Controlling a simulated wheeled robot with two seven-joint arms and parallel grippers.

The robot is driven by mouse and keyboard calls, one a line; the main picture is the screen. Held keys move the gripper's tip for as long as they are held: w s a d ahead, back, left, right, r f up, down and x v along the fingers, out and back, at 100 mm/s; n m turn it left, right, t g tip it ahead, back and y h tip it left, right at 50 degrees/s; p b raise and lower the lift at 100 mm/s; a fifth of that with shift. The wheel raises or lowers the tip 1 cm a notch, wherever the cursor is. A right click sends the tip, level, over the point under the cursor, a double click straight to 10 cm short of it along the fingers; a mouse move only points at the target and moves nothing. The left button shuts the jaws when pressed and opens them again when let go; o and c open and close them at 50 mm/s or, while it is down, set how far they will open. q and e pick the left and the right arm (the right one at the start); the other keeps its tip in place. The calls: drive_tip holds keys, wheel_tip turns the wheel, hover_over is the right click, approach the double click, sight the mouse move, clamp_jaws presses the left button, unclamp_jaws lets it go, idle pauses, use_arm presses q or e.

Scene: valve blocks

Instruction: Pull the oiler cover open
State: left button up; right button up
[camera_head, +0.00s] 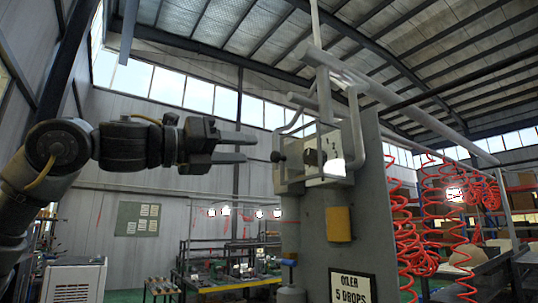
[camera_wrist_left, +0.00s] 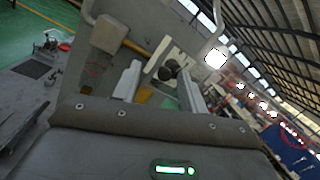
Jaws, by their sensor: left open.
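The oiler cover appears to be the pale plate (camera_head: 325,172) on a small box high on the grey panel. A dark round knob (camera_head: 277,156) sticks out on the box's left side. It also shows in the left wrist view, where a dark knob (camera_wrist_left: 170,70) lies beyond and between my fingers. My left gripper (camera_head: 247,148) is open and empty, level with the box and pointing at it from the left, with a gap before the knob. Its two fingers also show in the wrist view (camera_wrist_left: 160,72). I cannot tell whether the cover is ajar. My right gripper is not in view.
Pale pipes (camera_head: 355,120) rise and bend around the box. A yellow block (camera_head: 338,224) sits below it on the grey panel (camera_head: 382,220). A sign reading "OILER 5 DROPS" (camera_head: 352,288) is lower down. Red coiled hoses (camera_head: 405,230) hang at right.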

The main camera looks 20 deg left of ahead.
sight(273, 155)
use_arm(q)
drive_tip(key=s+a+m+y, duration=0.1)
drive_tip(key=s+m+y, duration=0.15)
drive_tip(key=s, duration=0.35)
drive_tip(key=shift+m+h, duration=0.35)
drive_tip(key=shift+m, duration=0.1)
drive_tip(key=p+x, duration=0.1)
drive_tip(key=x, duration=0.2)
drive_tip(key=p+x, duration=0.2)
drive_tip(key=x, duration=0.1)
drive_tip(key=f+p+x, duration=0.1)
drive_tip(key=x, duration=0.2)
drive_tip(key=shift+w+d+r+p, duration=0.1)
drive_tip(key=shift+w+p, duration=0.3)
drive_tip(key=shift+w+d, duration=0.35)
clamp_jaws()
